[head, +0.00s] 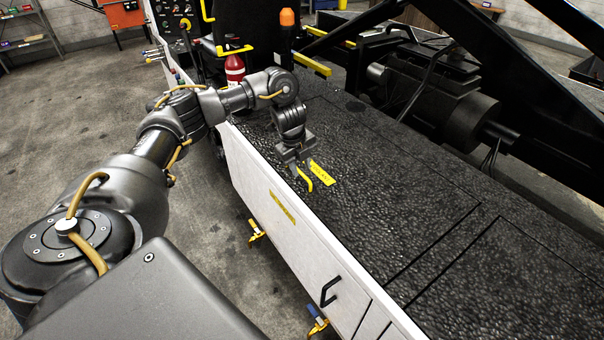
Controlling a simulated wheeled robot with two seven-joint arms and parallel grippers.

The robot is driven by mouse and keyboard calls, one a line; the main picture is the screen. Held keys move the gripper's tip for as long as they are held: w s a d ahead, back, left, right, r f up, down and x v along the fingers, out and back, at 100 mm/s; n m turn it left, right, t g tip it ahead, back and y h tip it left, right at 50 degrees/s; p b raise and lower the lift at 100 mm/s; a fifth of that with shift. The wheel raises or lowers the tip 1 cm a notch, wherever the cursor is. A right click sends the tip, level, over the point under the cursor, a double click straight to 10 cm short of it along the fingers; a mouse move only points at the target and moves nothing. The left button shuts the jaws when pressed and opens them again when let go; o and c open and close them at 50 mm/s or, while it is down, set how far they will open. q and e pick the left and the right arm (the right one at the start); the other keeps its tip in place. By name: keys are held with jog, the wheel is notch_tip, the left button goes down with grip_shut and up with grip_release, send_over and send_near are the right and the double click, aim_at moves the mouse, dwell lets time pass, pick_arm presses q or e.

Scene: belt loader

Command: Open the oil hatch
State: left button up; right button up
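The deck of the belt loader has a black, rough-textured top with thin panel seams. A yellow curved handle (305,180) and a yellow label (321,173) lie on the hatch panel (350,205), near the deck's white side edge. The panel looks closed, lying flush with the deck. My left gripper (301,171) points down just above the yellow handle, at its far end. Whether its fingers touch the handle, and how far apart they are, is too small to tell. My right gripper is not in view.
A red extinguisher (235,69) and an orange beacon (287,18) stand beyond my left arm. Black machinery (440,90) and conveyor beams rise along the deck's far side. Yellow latches (256,232) stick out from the white side panel. The deck's near right part is clear.

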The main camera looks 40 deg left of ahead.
pick_arm(q)
jog(key=shift+w+d+f, duration=0.1)
jog(key=shift+w+f, duration=0.1)
jog(key=shift+f, duration=0.9)
grip_shut()
